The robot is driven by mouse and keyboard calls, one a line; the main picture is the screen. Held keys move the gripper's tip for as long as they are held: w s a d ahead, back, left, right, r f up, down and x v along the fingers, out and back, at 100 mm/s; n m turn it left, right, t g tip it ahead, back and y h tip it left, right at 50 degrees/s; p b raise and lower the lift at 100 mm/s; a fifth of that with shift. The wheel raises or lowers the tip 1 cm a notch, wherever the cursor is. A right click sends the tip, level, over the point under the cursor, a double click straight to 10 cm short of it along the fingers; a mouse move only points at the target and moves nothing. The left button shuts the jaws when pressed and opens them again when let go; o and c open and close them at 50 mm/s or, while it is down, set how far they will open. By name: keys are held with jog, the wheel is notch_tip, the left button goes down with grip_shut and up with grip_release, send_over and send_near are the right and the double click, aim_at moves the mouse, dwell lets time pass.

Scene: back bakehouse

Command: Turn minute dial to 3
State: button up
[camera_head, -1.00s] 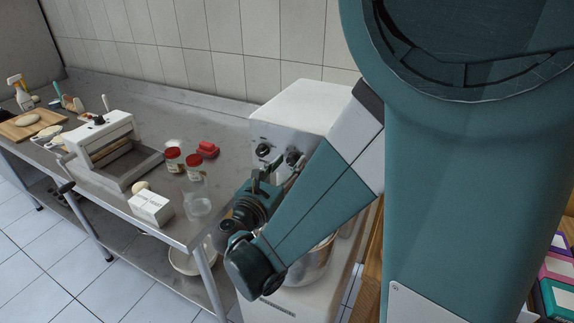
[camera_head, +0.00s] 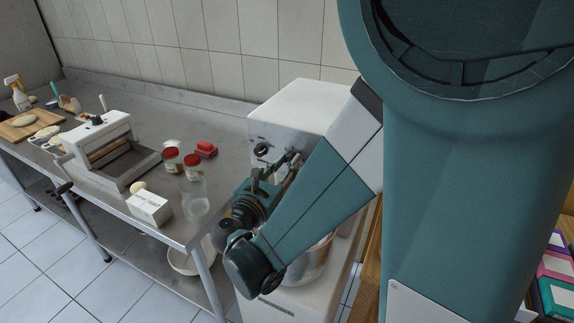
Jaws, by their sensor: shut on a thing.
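The white mixer (camera_head: 300,105) stands at the right end of the steel table, with dark dials on its front face. The left dial (camera_head: 262,149) is in plain view and clear of my gripper. My gripper (camera_head: 291,160) is at the right side of the front face, shut on the right dial, which its fingers mostly hide. The marks and labels are too small to read, so I cannot tell which dial is for minutes or where either points.
A steel bowl (camera_head: 308,268) sits low in the mixer under my arm.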

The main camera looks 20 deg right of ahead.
jog(key=shift+m, duration=0.3)
jog(key=m+b, duration=0.1)
jog(key=m, duration=2.4)
jog(key=shift+m, duration=0.4)
jog(key=o, duration=0.9)
jog(key=shift+s+a, duration=0.1)
